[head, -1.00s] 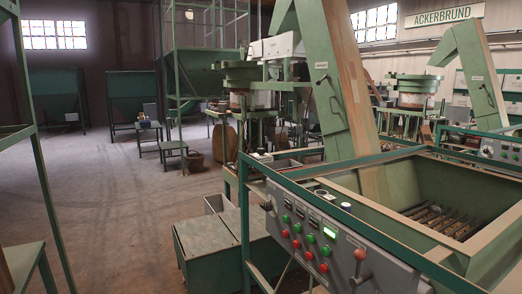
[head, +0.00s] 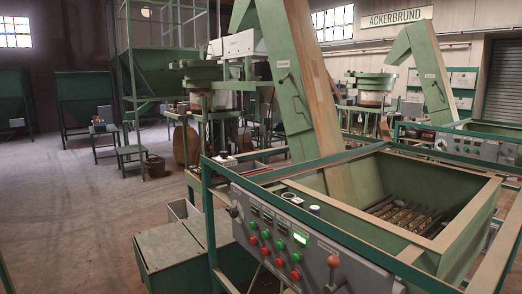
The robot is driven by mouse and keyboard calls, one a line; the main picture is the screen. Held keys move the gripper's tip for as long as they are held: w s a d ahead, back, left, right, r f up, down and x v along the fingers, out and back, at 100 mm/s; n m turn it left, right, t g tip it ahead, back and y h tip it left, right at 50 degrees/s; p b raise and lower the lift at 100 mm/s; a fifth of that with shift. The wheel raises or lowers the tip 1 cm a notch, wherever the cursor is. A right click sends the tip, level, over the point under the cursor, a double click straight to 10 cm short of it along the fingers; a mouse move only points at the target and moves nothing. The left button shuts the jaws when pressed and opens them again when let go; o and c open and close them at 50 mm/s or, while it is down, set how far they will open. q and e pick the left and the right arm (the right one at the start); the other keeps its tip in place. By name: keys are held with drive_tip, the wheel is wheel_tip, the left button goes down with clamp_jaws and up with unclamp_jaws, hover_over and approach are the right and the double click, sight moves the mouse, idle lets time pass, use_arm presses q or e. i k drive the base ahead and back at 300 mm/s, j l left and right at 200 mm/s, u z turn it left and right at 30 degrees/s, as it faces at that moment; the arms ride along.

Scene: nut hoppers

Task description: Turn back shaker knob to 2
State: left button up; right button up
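A grey control panel (head: 312,255) on the front of a green hopper machine faces me at the lower right. I cannot tell whether any of these is the shaker knob. Neither of my grippers is in view.
The hopper (head: 450,235) has a wooden rim and a slatted grate inside. A green frame rail (head: 211,226) surrounds it. A low green box (head: 172,250) stands left of the panel. The floor (head: 70,200) at left is open. A second panel (head: 478,147) stands behind at right.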

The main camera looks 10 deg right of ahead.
sight(223, 154)
drive_tip(key=i+j+z, duration=0.4)
drive_tip(key=i+j, duration=0.15)
drive_tip(key=j, duration=0.15)
drive_tip(key=i+j+z, duration=0.4)
drive_tip(key=j, duration=0.4)
drive_tip(key=i, duration=0.05)
